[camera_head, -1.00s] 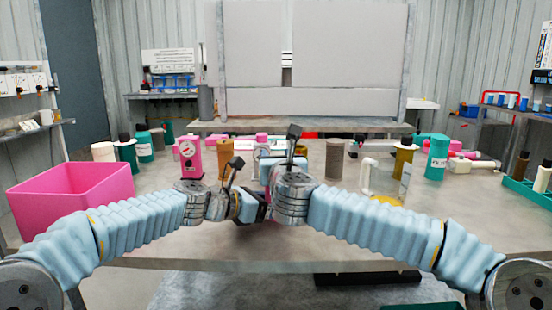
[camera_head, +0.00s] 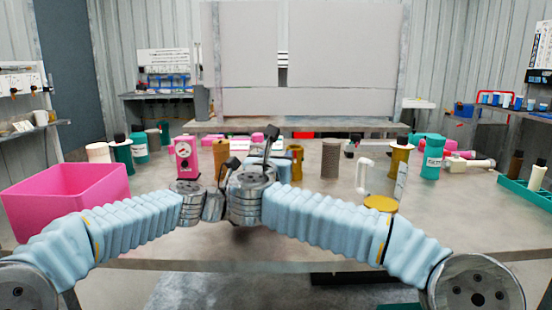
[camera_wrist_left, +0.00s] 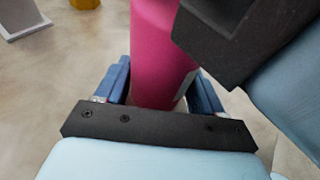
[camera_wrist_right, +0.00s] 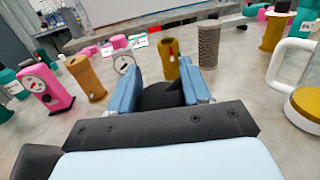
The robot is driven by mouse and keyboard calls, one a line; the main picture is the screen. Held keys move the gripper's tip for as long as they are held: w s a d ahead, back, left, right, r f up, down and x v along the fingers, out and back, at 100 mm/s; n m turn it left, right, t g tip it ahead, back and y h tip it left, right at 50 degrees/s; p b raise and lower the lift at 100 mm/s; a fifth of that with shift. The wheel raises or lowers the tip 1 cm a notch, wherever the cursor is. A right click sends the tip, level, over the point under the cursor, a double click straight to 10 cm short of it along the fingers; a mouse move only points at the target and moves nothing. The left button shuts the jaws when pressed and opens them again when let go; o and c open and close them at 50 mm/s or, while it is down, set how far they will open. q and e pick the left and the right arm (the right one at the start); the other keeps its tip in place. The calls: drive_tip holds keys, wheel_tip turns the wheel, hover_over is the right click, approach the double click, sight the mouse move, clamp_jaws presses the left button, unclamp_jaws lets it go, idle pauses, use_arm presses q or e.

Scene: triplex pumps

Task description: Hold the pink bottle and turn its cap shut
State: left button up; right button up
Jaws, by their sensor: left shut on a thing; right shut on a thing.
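The pink bottle (camera_wrist_left: 162,45) stands between the blue fingers of my left gripper (camera_wrist_left: 160,88), which is shut on it. Part of the bottle is cut off by the frame, and the dark right gripper covers its upper right side in the left wrist view. My right gripper (camera_wrist_right: 160,75) is shut on a dark, rounded cap (camera_wrist_right: 160,96), seen between its blue fingers in the right wrist view. In the head view the two grippers meet near the middle, and the wrists hide the bottle and cap. I cannot tell how far the cap is screwed down.
A pink bin (camera_head: 65,205) stands at the left of the table.

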drive_tip(key=shift+a, duration=0.1)
drive_tip(key=o, duration=1)
drive_tip(key=shift+s, duration=0.15)
drive_tip(key=v, duration=1.1)
drive_tip(key=shift+s, duration=0.35)
drive_tip(key=shift+a, duration=0.1)
drive_tip(key=shift+c, duration=0.2)
